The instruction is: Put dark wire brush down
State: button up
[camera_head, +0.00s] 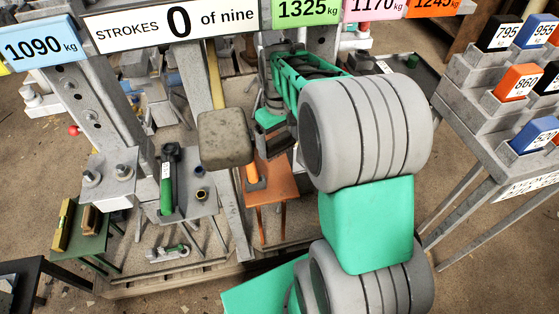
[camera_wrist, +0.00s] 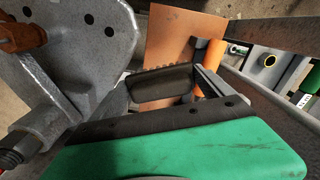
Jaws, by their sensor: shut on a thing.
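The dark wire brush (camera_wrist: 160,86) shows in the wrist view as a dark oblong block with short bristles along its top edge. My gripper (camera_wrist: 163,100) is shut on it. In the head view my gripper (camera_head: 270,130) hangs above an orange-brown stand (camera_head: 272,190), and the brush is hard to make out there. In the wrist view the orange-brown plate (camera_wrist: 175,38) lies beyond the brush, and I see a gap between them. Whether the brush touches anything else is not clear.
A big mallet head (camera_head: 226,138) hangs just left of my gripper. A stepped weight rack (camera_head: 490,130) stands right.

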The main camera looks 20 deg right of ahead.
aim_at(279, 139)
notch_tip(279, 139, down, 8)
jog(key=shift+r+b, duration=0.15)
jog(key=shift+b, duration=0.7)
jog(key=shift+f, duration=0.2)
jog(key=o, duration=0.9)
notch_tip(279, 139, up, 12)
jog(key=p, duration=0.3)
jog(key=shift+s+a+r, duration=0.1)
jog(key=shift+s+r, duration=0.05)
jog(key=shift+r, duration=0.1)
jog(key=s+a, duration=0.3)
jog(key=s, duration=0.1)
jog(key=s+a+m+t, duration=0.1)
jog(key=s+a, duration=0.2)
jog(key=s, duration=0.1)
jog(key=s+a+m+t, duration=0.1)
jog(key=s+a, duration=0.2)
jog(key=s, duration=0.1)
jog(key=shift+s+a+f, duration=0.1)
jog(key=shift+s+f, duration=0.15)
jog(key=shift+s, duration=0.15)
